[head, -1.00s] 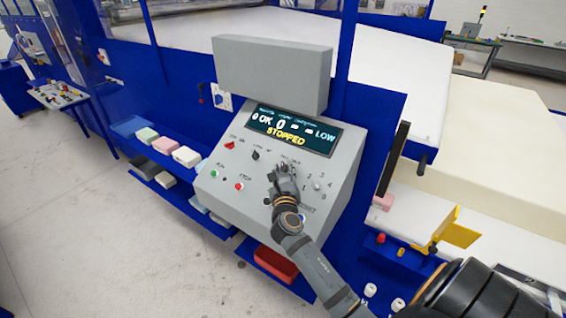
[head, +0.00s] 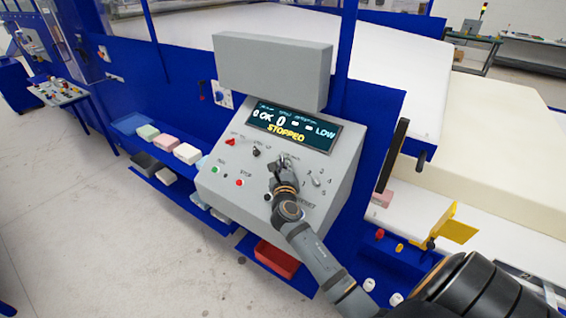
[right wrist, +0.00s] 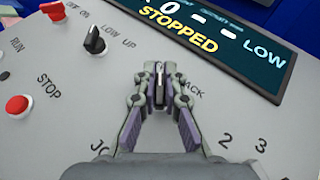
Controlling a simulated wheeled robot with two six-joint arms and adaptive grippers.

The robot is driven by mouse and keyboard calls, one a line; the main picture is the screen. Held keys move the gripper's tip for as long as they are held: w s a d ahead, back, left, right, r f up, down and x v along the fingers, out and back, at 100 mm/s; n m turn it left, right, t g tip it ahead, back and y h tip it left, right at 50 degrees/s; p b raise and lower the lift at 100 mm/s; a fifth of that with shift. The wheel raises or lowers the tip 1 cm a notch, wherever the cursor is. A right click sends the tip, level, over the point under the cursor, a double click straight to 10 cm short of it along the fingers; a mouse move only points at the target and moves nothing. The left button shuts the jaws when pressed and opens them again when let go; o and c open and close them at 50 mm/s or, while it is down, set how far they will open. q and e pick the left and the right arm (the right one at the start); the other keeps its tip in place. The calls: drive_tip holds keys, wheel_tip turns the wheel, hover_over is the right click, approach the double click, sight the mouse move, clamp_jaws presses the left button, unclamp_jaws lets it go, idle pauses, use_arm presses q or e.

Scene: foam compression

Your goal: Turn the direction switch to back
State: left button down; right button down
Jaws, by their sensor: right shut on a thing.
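The direction switch (right wrist: 160,84) is a dark knob on the sloped grey control panel (head: 222,186). In the right wrist view it sits between the two fingertips of my right gripper, with the end of a label, "ACK", just to its right. My right gripper (head: 284,166) is shut on this switch, and its fingers hide much of the knob, so I cannot tell exactly where it points. The panel display (head: 292,129) reads "STOPPED" in yellow and "LOW" at its right. My left gripper is not in view.
Left of the switch are a black selector knob (right wrist: 94,40) and a red switch (right wrist: 52,11); a red stop button (right wrist: 18,106) is lower. A numbered selector (head: 316,180) is to the right. Shelves with foam blocks (head: 187,154) stand left of the panel.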

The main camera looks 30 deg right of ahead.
drive_tip(key=shift+f+m+b, duration=0.3)
drive_tip(key=shift+f+b, duration=0.05)
drive_tip(key=shift+f, duration=0.05)
drive_tip(key=m+g+h+b, duration=0.3)
drive_tip(key=m+g+b, duration=0.1)
drive_tip(key=m, duration=0.1)
drive_tip(key=m+g+h+b, duration=0.3)
drive_tip(key=m+g+b, duration=0.1)
drive_tip(key=m+b, duration=0.1)
drive_tip(key=m+g+h+b, duration=0.3)
drive_tip(key=m+g+b, duration=0.1)
drive_tip(key=b, duration=0.1)
drive_tip(key=shift+s+f+m, duration=0.1)
drive_tip(key=shift+m, duration=0.3)
drive_tip(key=shift+s+m+g+y+b, duration=0.15)
drive_tip(key=shift+m+g+y+b, duration=0.35)
drive_tip(key=shift+m+g+b, duration=2.2)
drive_tip(key=shift+m+g+p, duration=0.75)
drive_tip(key=shift+m+g, duration=0.05)
drive_tip(key=shift+g, duration=0.3)
